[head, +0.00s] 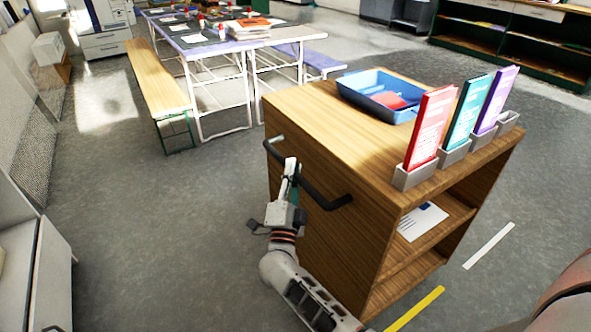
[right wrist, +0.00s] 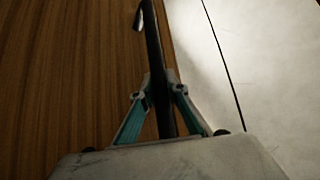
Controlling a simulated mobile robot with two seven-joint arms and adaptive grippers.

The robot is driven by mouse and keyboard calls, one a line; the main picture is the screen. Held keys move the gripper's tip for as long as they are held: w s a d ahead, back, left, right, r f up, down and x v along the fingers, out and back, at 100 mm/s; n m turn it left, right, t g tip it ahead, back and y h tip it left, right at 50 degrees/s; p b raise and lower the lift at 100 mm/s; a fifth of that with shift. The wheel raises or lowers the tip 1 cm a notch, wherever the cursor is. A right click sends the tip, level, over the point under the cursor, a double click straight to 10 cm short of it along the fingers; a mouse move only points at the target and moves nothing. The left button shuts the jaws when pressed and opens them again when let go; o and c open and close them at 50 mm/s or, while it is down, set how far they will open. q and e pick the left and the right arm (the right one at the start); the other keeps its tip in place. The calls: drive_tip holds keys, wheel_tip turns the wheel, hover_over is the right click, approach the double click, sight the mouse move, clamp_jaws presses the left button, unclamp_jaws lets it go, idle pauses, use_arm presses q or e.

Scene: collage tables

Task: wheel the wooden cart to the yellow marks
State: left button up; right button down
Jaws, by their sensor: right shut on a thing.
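The wooden cart (head: 325,140) stands on the grey floor right of centre in the head view. Its dark bar handle (head: 326,200) runs along the side facing me. My right gripper (head: 291,172) is at this handle. In the right wrist view the two teal-padded fingers of the gripper (right wrist: 165,92) are closed around the dark bar (right wrist: 153,45), beside the cart's wood panel (right wrist: 70,70). A yellow mark (head: 415,309) lies on the floor by the cart's near lower edge. Other yellow marks do not show. My left gripper is not in view.
A blue tray (head: 365,88) and red, teal and purple cards in holders stand on the cart. A white floor strip (head: 489,246) lies right of it. A bench (head: 155,78) and tables (head: 215,45) stand behind. A cabinet (head: 35,265) is at left; floor between is clear.

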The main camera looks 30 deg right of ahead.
drive_tip(key=shift+f, duration=0.15)
drive_tip(key=c, duration=2)
unclamp_jaws()
drive_tip(key=shift+o, duration=0.2)
drive_tip(key=v, duration=1.2)
